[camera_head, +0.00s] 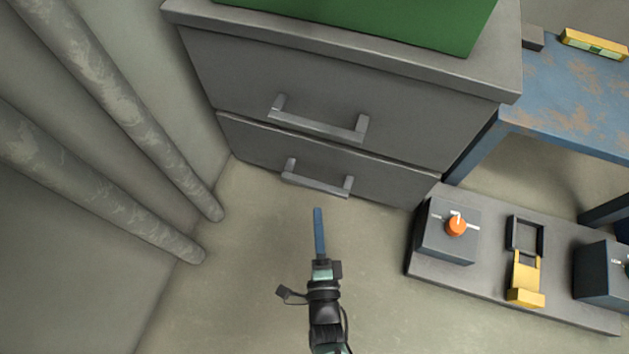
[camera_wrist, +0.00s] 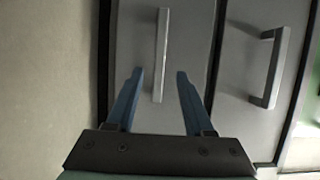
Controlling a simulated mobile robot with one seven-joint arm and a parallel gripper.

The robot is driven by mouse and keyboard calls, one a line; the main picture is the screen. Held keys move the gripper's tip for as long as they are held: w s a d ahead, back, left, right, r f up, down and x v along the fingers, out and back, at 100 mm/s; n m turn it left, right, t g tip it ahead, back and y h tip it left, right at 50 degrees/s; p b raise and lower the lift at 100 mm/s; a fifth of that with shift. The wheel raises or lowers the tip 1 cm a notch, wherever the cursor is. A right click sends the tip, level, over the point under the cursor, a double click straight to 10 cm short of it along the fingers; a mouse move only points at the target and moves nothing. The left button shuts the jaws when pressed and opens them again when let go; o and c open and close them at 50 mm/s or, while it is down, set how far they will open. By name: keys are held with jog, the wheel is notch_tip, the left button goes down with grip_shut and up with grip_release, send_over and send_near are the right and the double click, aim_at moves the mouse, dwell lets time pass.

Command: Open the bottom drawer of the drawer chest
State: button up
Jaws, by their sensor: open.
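The grey drawer chest (camera_head: 230,65) stands at the top middle of the head view with two drawers. The bottom drawer (camera_head: 260,150) looks shut and has a grey bar handle (camera_head: 316,182). In the wrist view the bottom drawer's handle (camera_wrist: 160,55) runs upright in the picture, ahead of and between the fingers. The top drawer's handle (camera_head: 318,125) is also at the right in the wrist view (camera_wrist: 270,65). My gripper (camera_head: 318,212) is below the bottom handle in the head view. Its blue fingers (camera_wrist: 158,75) are open and empty. Whether they touch the handle cannot be told.
A green box (camera_head: 400,20) sits on the chest. Pipes (camera_head: 100,90) lean along the left wall. At right are a blue table (camera_head: 570,100) and a low dark panel (camera_head: 480,283) with an orange knob (camera_head: 457,225) and yellow latch (camera_head: 525,280). Floor before the chest is clear.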

aim_at(315, 189)
jog(key=w+b, duration=0.1)
jog(key=w, duration=0.1)
jog(key=w+b, duration=0.2)
jog(key=w, duration=0.1)
jog(key=w+a+b, duration=0.1)
jog(key=w, duration=0.2)
jog(key=shift+f, duration=0.2)
jog(key=shift+w+r+b, duration=0.2)
jog(key=shift+w+b, duration=0.2)
jog(key=shift+w, duration=0.3)
jog(key=shift+d, duration=0.1)
grip_shut()
dwell(0.4)
